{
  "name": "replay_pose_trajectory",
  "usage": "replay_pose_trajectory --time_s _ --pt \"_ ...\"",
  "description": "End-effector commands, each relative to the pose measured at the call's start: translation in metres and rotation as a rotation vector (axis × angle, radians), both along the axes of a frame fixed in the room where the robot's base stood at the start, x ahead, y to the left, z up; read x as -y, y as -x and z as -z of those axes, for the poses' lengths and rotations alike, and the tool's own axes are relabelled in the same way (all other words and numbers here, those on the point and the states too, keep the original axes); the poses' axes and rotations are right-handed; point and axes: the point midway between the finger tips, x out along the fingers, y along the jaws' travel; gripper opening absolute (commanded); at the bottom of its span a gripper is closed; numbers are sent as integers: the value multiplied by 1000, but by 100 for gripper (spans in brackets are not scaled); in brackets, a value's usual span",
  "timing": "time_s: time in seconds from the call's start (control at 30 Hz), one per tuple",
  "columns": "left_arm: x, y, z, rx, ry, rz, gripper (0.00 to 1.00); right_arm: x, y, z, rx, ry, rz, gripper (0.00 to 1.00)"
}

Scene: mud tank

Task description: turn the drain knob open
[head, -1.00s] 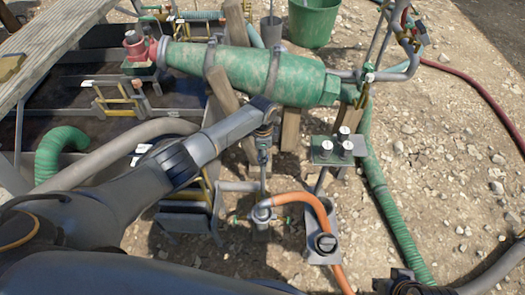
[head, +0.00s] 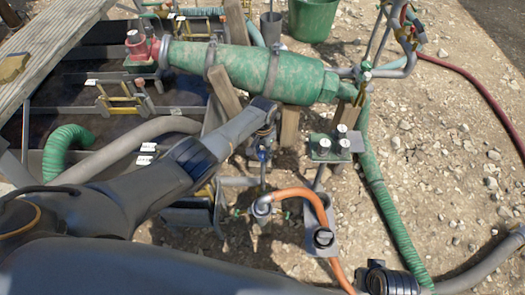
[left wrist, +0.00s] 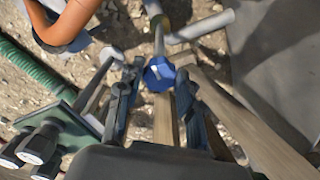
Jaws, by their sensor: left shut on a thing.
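The drain knob, which I take to be the small blue knob (left wrist: 159,73), sits on a thin upright stem in the left wrist view. It also shows as a small blue spot in the head view (head: 262,155), above the pipework where an orange hose joins. My left gripper (head: 262,138) reaches down over it from above. In the left wrist view my left gripper's fingers (left wrist: 158,80) stand on both sides of the knob and are shut on it. The knob's turn angle cannot be read. My right gripper is not in view.
An orange hose (head: 305,196) curves beside the stem. A large green cone (head: 240,72) lies behind. Gravelly ground at the right is open apart from hoses.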

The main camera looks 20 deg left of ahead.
Motion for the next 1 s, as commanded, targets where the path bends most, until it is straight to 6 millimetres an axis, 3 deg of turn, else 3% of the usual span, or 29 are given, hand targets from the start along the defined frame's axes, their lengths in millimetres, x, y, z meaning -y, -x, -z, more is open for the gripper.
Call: replay_pose_trajectory --time_s 0.63,0.67,0.73,1.0 --pt "0 1 1 -3 0 -48 5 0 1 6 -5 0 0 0" --pt "0 1 1 -2 0 -48 42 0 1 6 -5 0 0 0" --pt "0 1 1 -2 0 -48 57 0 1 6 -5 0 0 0" --pt "0 0 0 -1 0 -46 59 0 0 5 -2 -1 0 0"
